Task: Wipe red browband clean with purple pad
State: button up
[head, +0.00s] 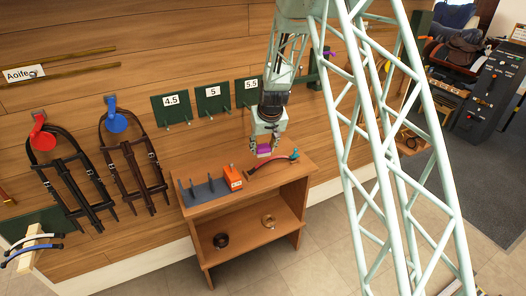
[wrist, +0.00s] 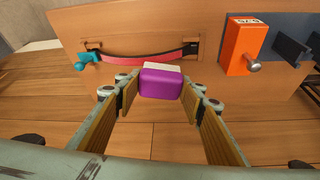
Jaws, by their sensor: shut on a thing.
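The red browband (wrist: 140,56) lies along a shallow wooden holder on the bench top, with a teal clamp (wrist: 86,60) at its left end in the wrist view. In the head view the browband (head: 275,166) is a thin curved strip at the right of the bench top. My gripper (wrist: 158,90) is shut on the purple pad (wrist: 160,84), which has a pale top layer. In the head view my gripper (head: 264,150) holds the purple pad (head: 264,149) just behind the browband. I cannot tell whether the pad touches the browband.
An orange box (head: 232,177) with a metal knob stands left of the browband on the bench (head: 245,205). A dark slotted rack (head: 203,191) is at the bench's left end. Bridles (head: 70,180) hang on the wall. A pale lattice column (head: 385,150) blocks part of the head view.

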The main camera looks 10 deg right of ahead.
jog(key=shift+r+p, duration=0.8)
jog(key=shift+r, duration=1.4)
